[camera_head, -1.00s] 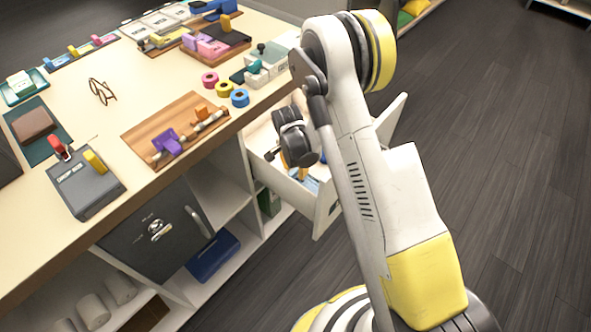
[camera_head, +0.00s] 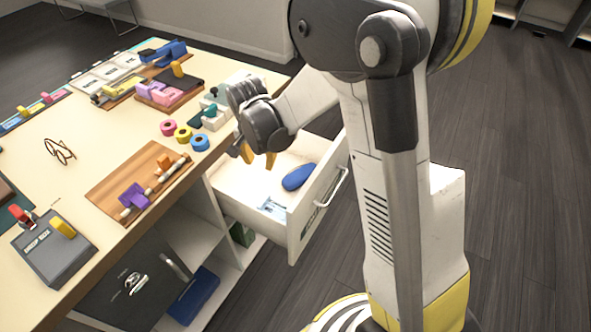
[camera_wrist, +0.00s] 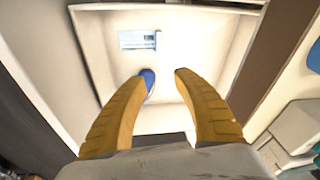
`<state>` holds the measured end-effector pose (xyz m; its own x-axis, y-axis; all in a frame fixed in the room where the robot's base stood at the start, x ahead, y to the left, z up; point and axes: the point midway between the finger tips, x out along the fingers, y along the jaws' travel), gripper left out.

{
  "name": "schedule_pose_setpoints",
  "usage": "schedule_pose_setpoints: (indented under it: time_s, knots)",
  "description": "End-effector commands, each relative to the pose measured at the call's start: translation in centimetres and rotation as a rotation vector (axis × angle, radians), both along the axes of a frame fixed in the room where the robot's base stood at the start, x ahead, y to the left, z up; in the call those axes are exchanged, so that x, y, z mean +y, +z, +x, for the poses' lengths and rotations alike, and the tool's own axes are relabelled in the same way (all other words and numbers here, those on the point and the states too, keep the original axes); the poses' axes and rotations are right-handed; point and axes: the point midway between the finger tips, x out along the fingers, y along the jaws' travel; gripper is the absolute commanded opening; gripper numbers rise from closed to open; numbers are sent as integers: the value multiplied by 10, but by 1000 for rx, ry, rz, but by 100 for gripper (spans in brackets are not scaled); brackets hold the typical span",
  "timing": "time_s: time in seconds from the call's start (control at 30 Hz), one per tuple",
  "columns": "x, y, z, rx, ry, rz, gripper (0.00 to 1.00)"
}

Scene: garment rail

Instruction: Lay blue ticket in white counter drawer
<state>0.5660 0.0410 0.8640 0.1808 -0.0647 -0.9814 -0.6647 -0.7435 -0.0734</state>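The white counter drawer (camera_head: 313,206) is pulled open below the counter's right end. The blue ticket (camera_head: 272,207) lies flat on the drawer floor toward its front. It also shows in the wrist view (camera_wrist: 139,40), flat and apart from my fingers. My gripper (camera_head: 257,157) is above the drawer, with its two yellow fingers pointing down. In the wrist view my gripper (camera_wrist: 163,75) has its fingers spread with a gap between the tips and nothing held between them.
A dark blue oval object (camera_head: 299,177) lies in the drawer; in the wrist view it is partly behind the left finger. Tape rolls (camera_head: 183,133), a wooden board (camera_head: 140,185) and a grey box (camera_head: 55,245) stand on the counter. The floor at right is clear.

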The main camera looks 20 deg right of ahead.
Motion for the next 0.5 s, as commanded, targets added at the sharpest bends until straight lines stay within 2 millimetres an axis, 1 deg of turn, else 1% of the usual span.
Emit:
schedule_pose_setpoints:
  time_s: [0.03, 0.1, 0.17, 0.2, 0.27, 0.33, 0.4, 0.5]
  knots:
    - [-4, 26, -12, -24, 44, -1, 36]
    - [-10, 57, -28, -60, 118, -7, 36]
    - [-14, 80, -43, -93, 178, -16, 36]
    - [-17, 95, -53, -116, 219, -24, 36]
    - [-21, 114, -71, -149, 280, -36, 36]
    - [-25, 133, -92, -189, 348, -54, 36]
    - [-29, 147, -114, -228, 414, -78, 36]
    - [-34, 162, -145, -283, 507, -118, 36]
